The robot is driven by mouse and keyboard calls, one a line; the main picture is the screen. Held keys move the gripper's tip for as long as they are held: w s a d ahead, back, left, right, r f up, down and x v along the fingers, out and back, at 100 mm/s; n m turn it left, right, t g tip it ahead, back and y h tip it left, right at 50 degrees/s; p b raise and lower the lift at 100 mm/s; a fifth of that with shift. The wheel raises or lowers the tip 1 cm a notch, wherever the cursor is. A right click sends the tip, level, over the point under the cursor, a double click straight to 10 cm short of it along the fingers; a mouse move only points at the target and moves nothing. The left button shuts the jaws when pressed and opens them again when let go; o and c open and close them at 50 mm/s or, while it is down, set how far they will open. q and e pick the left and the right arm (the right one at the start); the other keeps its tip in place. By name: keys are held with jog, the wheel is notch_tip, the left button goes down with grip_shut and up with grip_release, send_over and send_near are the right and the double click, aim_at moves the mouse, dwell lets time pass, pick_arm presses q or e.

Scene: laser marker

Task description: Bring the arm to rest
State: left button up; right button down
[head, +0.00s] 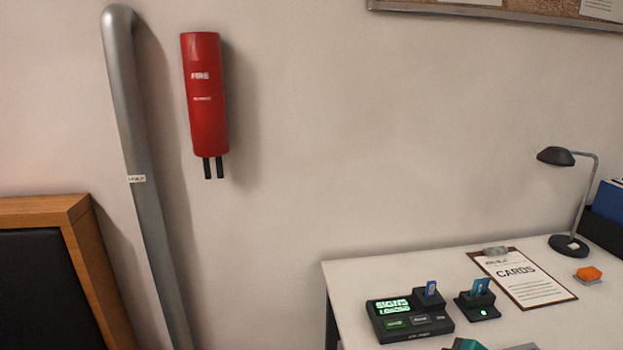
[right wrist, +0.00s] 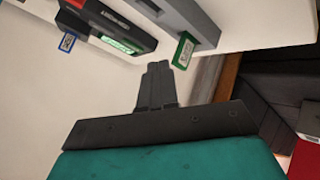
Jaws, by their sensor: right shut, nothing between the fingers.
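My left gripper is out of view.
The white desk (head: 350,275) holds a device with a lit green display (head: 393,308), a smaller card holder (head: 477,306), a clipboard (head: 522,278), a lamp (head: 569,245) and an orange button (head: 588,273). A red extinguisher (head: 205,95) and grey pipe (head: 127,100) are at the wall.

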jog(key=shift+m+y, duration=0.3)
jog(key=shift+m, duration=0.4)
jog(key=s+a+f, duration=0.1)
jog(key=a, duration=0.1)
jog(key=s+a+f, duration=0.2)
jog(key=s+a+m, duration=0.1)
jog(key=s+a+f, duration=0.1)
jog(key=s, duration=0.1)
jog(key=s+f+m, duration=0.1)
jog(key=s, duration=0.1)
jog(key=shift+a+f+m+t, duration=0.1)
jog(key=shift+a+m+t, duration=0.2)
jog(key=shift+a+t, duration=0.1)
jog(key=s+f+m+t+h, duration=0.1)
jog(key=s+m, duration=0.4)
jog(key=s, duration=0.6)
jog(key=shift+d+f+m+h, duration=0.3)
jog(key=shift+f+h, duration=0.3)
jog(key=shift+f, duration=0.1)
